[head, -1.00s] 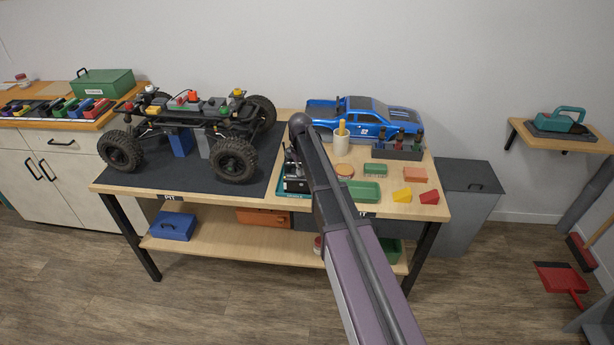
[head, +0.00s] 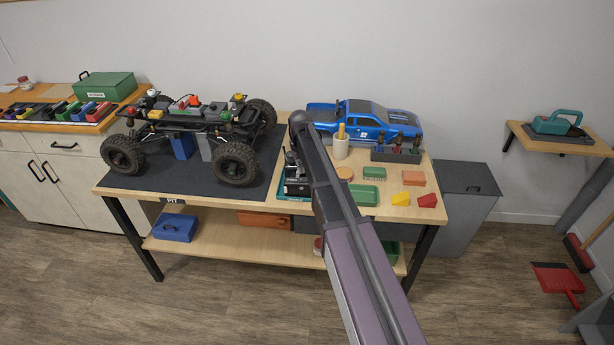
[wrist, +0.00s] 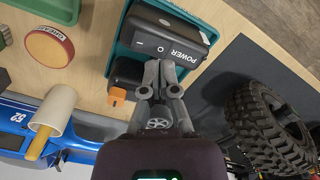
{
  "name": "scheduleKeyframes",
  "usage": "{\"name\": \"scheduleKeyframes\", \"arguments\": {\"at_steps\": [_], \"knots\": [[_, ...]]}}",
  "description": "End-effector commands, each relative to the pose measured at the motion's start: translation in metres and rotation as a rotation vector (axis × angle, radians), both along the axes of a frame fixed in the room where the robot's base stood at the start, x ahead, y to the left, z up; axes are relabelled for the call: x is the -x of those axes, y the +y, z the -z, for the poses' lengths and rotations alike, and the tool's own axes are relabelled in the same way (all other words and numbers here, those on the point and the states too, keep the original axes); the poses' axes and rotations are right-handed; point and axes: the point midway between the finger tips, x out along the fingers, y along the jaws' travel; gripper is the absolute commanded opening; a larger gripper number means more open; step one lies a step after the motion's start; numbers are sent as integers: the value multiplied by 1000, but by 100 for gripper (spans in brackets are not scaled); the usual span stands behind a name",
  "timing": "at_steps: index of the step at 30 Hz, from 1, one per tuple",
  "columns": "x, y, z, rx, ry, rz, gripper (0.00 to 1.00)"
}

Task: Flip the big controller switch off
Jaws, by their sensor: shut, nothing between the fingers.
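The big controller is a black box (wrist: 180,22) marked POWER with a line and a circle. It sits in a teal tray (wrist: 122,42) and also shows in the head view (head: 298,187), partly behind my arm. My gripper (wrist: 164,66) is shut and empty, its fingertips at the controller's edge just below the POWER marking in the wrist view. I cannot tell whether they touch it. The switch lever is not clear to see; the fingers may hide it. A smaller black part with an orange block (wrist: 117,96) lies beside the fingers.
A crawler chassis with big tyres (head: 236,163) stands on a dark mat (head: 150,180) left of the tray. A blue truck body (head: 365,117), a cream cup (head: 341,148) and a green tray (head: 364,195) are to the right. A wall is close behind.

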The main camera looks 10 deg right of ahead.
Motion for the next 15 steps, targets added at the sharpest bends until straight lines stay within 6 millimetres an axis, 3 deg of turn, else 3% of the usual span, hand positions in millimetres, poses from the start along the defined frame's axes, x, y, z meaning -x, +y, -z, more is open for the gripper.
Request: {"name": "scheduleKeyframes", "arguments": {"at_steps": [15], "knots": [[0, 0, -32, 0, 0, 0, 0]]}}
